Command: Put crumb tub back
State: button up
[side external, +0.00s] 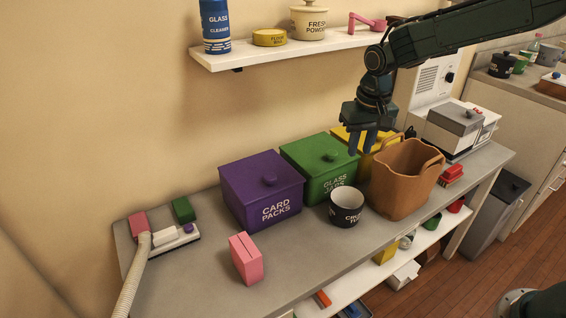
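The crumb tub (346,212) is a small black cup with a pale inside and white lettering, partly readable. It stands upright on the grey counter (305,250), in front of the green box and left of the brown bucket. My gripper (361,150) hangs above and behind the tub, over the green and yellow boxes, with its fingers pointing down. The fingers look apart with nothing between them. The gripper does not touch the tub.
A purple box (258,195), a green box (312,165) and a yellow box (349,141) line the wall. A brown bucket (405,185) stands close on the right. A pink block (246,260) sits front left. A wall shelf (290,50) holds containers. Counter space left of the tub is clear.

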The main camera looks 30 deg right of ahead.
jog(key=s+r+t, duration=0.1)
jog(key=s+r, duration=0.6)
jog(key=s+d+r+n+t, duration=0.1)
jog(key=s+r, duration=0.1)
jog(key=s, duration=0.9)
jog(key=s+d+r+n+t, duration=0.1)
jog(key=s+r+n+t, duration=0.1)
jog(key=s, duration=0.8)
jog(key=shift+s, duration=0.35)
